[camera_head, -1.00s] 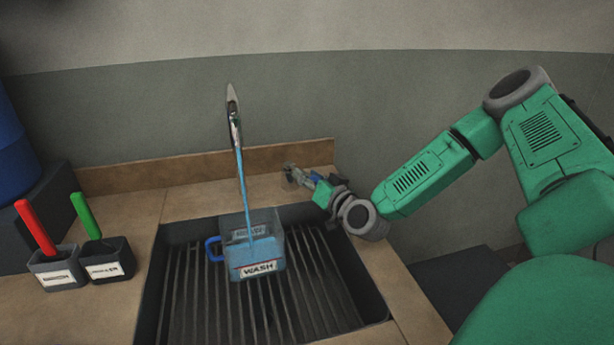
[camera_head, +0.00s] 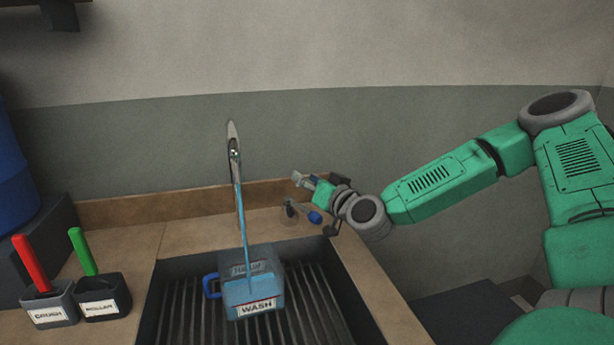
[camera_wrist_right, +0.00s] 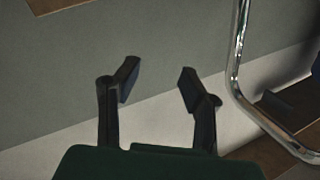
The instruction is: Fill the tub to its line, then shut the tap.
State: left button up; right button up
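The spout's metal tube also shows in the right wrist view (camera_wrist_right: 236,60). A small blue-ended tap handle (camera_head: 314,217) is at the sink's back right. My right gripper (camera_head: 300,179) is above it, apart from it; its fingers (camera_wrist_right: 158,80) are open and empty. My left gripper is out of view.
Two dark holders, one with a red-handled tool (camera_head: 31,262) and one with a green-handled tool (camera_head: 82,250), stand on the counter left of the sink (camera_head: 185,318). A blue drum (camera_head: 14,185) is at far left. A low backsplash (camera_head: 185,206) runs behind.

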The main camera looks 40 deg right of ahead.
jog(key=shift+r, duration=0.6)
jog(key=shift+c, duration=0.4)
